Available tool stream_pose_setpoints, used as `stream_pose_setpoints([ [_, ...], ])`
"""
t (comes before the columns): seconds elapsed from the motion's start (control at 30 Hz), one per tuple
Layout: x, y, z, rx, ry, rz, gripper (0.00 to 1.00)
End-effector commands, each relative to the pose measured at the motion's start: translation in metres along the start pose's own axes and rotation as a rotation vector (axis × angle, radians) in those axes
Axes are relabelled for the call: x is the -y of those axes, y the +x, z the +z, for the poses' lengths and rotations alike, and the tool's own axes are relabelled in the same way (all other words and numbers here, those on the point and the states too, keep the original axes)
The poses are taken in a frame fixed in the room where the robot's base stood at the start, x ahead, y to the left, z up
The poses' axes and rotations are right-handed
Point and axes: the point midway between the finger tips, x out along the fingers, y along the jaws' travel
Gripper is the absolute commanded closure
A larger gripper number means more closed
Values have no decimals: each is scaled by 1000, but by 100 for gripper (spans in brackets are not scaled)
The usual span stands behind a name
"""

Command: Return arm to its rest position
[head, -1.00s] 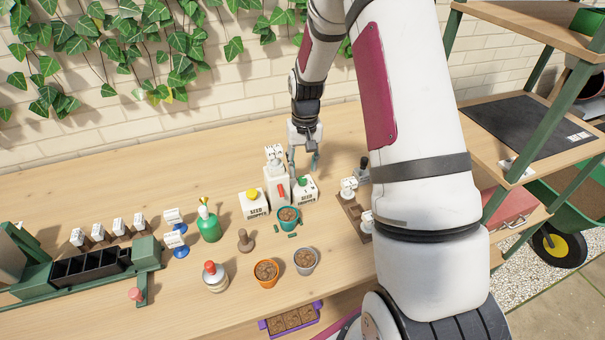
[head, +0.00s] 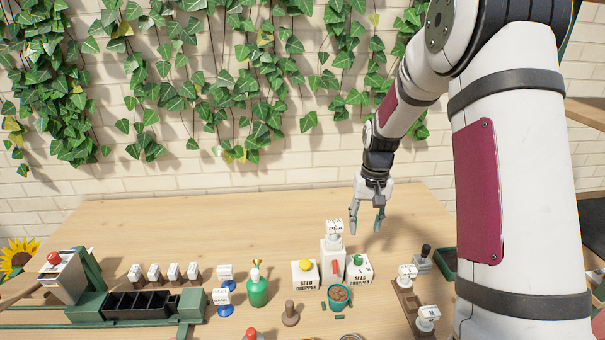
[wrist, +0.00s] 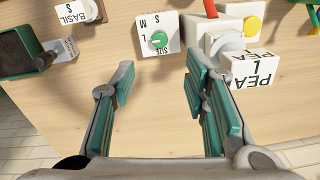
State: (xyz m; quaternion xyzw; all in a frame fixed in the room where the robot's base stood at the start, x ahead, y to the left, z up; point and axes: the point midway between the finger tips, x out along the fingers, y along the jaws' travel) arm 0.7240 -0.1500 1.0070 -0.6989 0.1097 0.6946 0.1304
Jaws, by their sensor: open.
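My gripper (head: 367,216) is open and empty in the head view, raised above the table behind the white dispensers. In the wrist view my gripper (wrist: 158,112) shows its two green-padded fingers spread wide, with only bare wooden table between them. My arm rises along the right side of the head view and bends down to the gripper. Nothing touches the fingers that I can see, though a white tag (wrist: 255,70) reading PEA L appears close by the right finger in the wrist view.
A teal pot (head: 339,297), green spray bottle (head: 257,290) and black tray (head: 140,304) stand nearer. The table's back left (head: 200,220) is clear.

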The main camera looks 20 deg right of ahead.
Motion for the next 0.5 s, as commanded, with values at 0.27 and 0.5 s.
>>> stream_pose_setpoints([
  [0.27, 11, -32, 12, -34, -27, 4, 59],
  [0.5, 36, -108, 61, -122, -98, 12, 59],
])
